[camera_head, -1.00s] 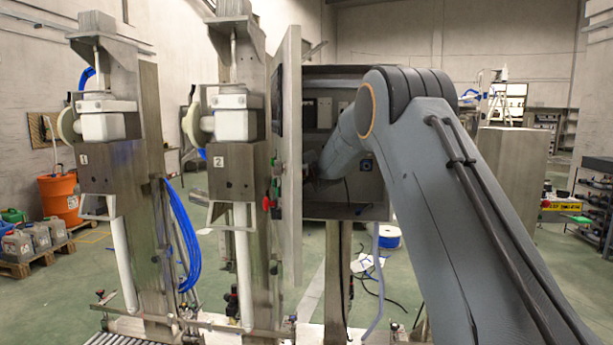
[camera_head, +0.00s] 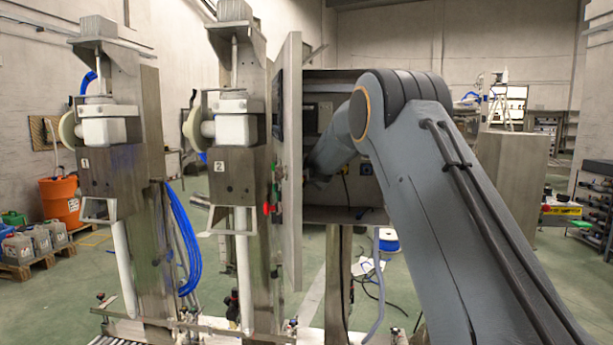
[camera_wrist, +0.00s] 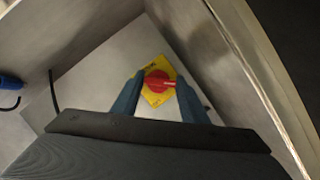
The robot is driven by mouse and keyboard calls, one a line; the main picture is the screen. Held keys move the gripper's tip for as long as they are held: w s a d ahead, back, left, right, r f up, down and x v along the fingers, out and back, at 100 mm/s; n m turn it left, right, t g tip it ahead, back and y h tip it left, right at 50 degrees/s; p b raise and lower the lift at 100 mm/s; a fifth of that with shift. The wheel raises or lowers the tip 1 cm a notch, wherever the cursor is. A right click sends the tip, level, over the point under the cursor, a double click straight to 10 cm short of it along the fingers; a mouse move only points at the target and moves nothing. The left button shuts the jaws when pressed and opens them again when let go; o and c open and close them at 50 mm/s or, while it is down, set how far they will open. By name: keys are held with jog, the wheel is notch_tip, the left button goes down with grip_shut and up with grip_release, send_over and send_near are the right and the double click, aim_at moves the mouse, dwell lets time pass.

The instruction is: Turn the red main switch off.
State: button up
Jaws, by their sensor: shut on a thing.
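The red main switch (camera_wrist: 157,82) shows in the wrist view, a red rotary handle on a yellow plate (camera_wrist: 155,98). The plate looks like a tilted diamond on the grey back wall of the cabinet. The red handle lies roughly crosswise in the wrist picture. My gripper (camera_wrist: 160,80) has its two blue fingers on either side of the handle and is shut on it. In the head view my arm reaches into the open steel cabinet (camera_head: 345,214); the switch and my fingertips are hidden there.
The cabinet door (camera_head: 291,160) stands open at the left of the opening, close to my arm. Cabinet walls flank the gripper in the wrist view. Two steel lance columns, the nearer marked 2 (camera_head: 219,167), stand left of the door. A dark cable (camera_wrist: 53,90) hangs inside.

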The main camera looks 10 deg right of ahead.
dwell(0.4)
jog(key=o, duration=1.1)
jog(key=shift+b+v, duration=1.2)
jog(key=shift+v, duration=2.7)
jog(key=s+f+n+g+y, duration=0.1)
jog(key=s+f+n+g, duration=0.25)
jog(key=s+f, duration=0.8)
jog(key=s+f+n+g, duration=0.2)
jog(key=s+f+g, duration=0.2)
jog(key=s+f, duration=0.7)
jog(key=s+f+n+g, duration=0.1)
jog(key=s+f+g, duration=0.1)
jog(key=s, duration=0.9)
jog(key=s+f+n+g, duration=0.1)
jog(key=s+f+g, duration=0.1)
jog(key=s, duration=0.8)
jog(key=s+f+n+g, duration=0.2)
jog(key=s+f+g, duration=0.1)
jog(key=s, duration=0.8)
jog(key=shift+s+d+f, duration=0.1)
jog(key=shift+s+d, duration=0.2)
